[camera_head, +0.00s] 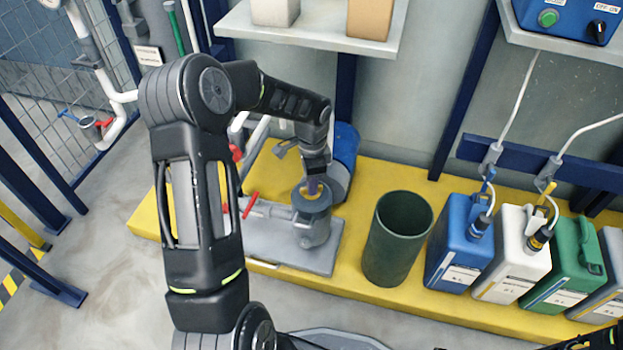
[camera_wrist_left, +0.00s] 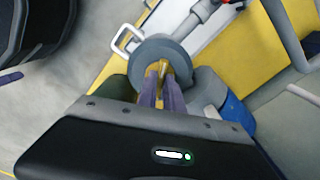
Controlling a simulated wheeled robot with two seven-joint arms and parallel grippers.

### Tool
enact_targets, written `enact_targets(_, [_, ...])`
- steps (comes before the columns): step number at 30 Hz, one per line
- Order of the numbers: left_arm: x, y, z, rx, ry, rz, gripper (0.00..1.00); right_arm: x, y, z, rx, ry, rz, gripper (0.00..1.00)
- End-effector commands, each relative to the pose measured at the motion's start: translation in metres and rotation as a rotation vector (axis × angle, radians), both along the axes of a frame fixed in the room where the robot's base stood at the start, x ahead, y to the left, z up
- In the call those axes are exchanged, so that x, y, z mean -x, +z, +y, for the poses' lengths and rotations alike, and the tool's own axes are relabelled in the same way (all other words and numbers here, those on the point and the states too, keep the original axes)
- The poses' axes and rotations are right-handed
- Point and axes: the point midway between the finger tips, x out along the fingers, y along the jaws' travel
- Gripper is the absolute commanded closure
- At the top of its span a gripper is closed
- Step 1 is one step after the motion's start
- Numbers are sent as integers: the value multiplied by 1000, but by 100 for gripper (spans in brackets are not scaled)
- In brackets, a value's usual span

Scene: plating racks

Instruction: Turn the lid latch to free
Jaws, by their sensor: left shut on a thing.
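The lid latch (camera_wrist_left: 163,67) is a small yellow piece on top of a round grey housing (camera_head: 314,225). The housing stands on a grey base plate (camera_head: 275,257) on the yellow platform. My left gripper (camera_head: 312,187) reaches down onto the housing from above. In the left wrist view its two purple-grey fingers (camera_wrist_left: 164,84) are shut on the yellow latch, one on each side. The fingers hide part of the latch, and I cannot tell its exact angle. My right gripper is not in view; only a dark part shows at the lower right edge.
A dark green open bin (camera_head: 392,240) stands right of the housing. Blue (camera_head: 459,243), white (camera_head: 515,254) and green (camera_head: 567,265) canisters stand further right. A red-handled pipe valve (camera_head: 250,205) and a blue cylinder (camera_head: 345,150) sit close to the housing.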

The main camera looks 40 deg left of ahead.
Motion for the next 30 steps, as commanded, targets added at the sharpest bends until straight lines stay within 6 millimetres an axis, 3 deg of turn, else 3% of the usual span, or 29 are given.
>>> enact_targets(30, [0, 2, 0, -1, 927, -1, 100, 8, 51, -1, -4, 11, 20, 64])
